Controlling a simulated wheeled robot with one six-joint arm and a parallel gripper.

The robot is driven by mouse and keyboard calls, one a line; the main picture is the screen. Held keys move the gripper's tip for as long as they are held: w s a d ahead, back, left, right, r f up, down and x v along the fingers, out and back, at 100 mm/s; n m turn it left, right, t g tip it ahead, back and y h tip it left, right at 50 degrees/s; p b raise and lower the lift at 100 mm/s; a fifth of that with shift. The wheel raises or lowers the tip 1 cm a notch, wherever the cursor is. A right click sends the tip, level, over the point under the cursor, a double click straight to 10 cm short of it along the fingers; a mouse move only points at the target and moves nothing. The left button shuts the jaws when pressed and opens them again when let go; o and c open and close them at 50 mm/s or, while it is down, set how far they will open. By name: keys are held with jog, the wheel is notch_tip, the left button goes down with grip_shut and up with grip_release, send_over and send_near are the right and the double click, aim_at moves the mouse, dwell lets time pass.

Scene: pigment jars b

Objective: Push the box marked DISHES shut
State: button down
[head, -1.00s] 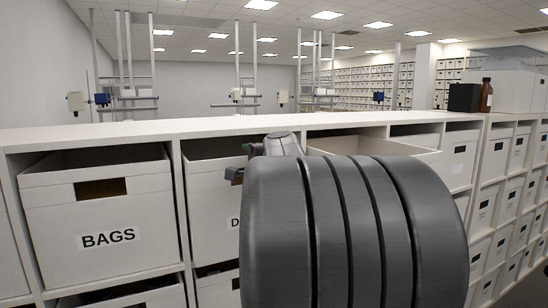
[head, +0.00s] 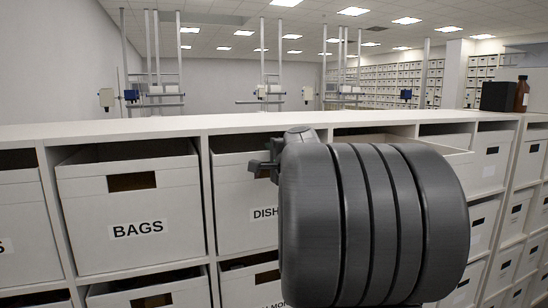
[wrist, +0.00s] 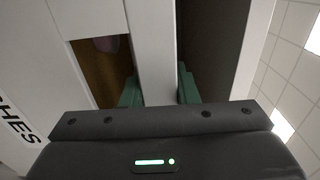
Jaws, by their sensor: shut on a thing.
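The white box marked DISHES (head: 235,226) sits in the shelf's top row, right of the box marked BAGS. Its label is partly covered by my arm in the head view. The wrist view shows its front wall (wrist: 155,50), its cut-out handle hole (wrist: 100,70) and the end of its label. My gripper (wrist: 158,90) has one green finger on each side of the front wall's top edge, beside the hole, and is shut on it. In the head view my gripper (head: 262,168) is at the box's upper front, partly hidden by my wrist. How far the box stands out is unclear.
The box marked BAGS (head: 130,195) is at the left. Right of my arm another open box (head: 450,158) stands out from the shelf. The shelf top (head: 150,126) runs above. A dark block (head: 498,97) and a brown bottle (head: 521,95) stand at the far right.

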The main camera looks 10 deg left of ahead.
jog(key=shift+x, duration=0.9)
jog(key=shift+r, duration=0.1)
jog(key=c, duration=1.5)
grip_release()
jog(key=o, duration=0.4)
jog(key=shift+w+a, duration=0.15)
jog(key=shift+w, duration=0.05)
jog(key=shift+s, duration=0.15)
jog(key=b+v, duration=0.3)
jog(key=v, duration=1)
jog(key=shift+s+d, duration=0.3)
jog(key=shift+w, duration=0.15)
